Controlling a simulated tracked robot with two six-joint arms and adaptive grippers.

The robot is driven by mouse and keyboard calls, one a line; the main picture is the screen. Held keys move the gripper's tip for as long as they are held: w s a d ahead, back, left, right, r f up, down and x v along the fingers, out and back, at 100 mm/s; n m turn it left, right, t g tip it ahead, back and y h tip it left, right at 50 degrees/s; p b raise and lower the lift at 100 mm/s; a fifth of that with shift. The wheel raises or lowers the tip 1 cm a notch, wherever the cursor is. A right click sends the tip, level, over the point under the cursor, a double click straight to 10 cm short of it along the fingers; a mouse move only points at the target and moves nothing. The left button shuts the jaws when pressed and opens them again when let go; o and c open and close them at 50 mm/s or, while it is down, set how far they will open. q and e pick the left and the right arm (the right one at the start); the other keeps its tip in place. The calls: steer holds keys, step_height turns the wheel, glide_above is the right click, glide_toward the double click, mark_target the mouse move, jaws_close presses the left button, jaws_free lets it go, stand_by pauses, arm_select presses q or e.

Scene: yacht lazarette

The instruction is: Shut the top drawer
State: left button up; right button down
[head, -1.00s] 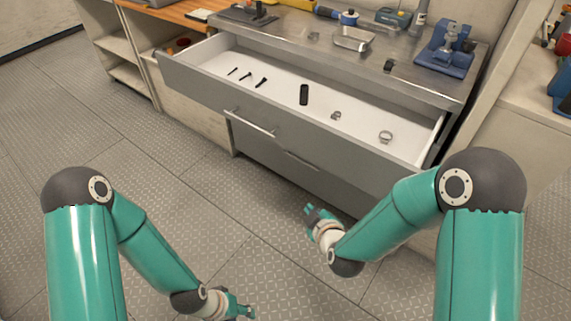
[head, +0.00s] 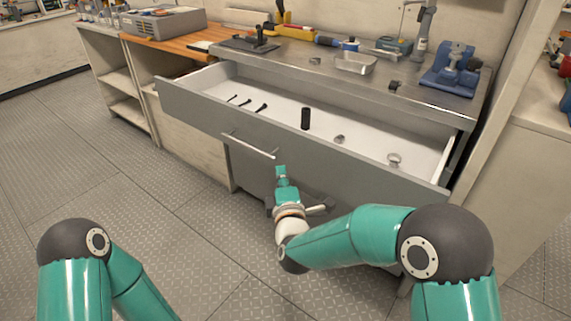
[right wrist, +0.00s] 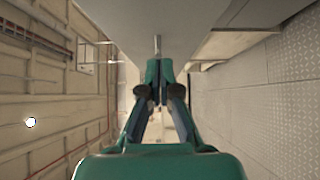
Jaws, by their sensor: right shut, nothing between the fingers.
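The top drawer (head: 340,151) is pulled well out of the grey metal cabinet. Its white inside holds several black bolts (head: 247,104), a dark cylinder (head: 305,118) and two metal clamps (head: 394,159).
The steel worktop holds a blue vise (head: 452,68), a metal tray (head: 355,63) and tools. A lower drawer lies behind my right gripper. Open shelves (head: 112,75) stand left. The floor in front at the left is clear.

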mark_target(288, 155)
steer(key=shift+w+d, duration=0.35)
steer(key=shift+w, duration=0.4)
steer(key=shift+w+d, duration=0.35)
steer(key=shift+w, duration=0.45)
steer(key=shift+w+d, duration=0.35)
steer(key=shift+w, duration=0.4)
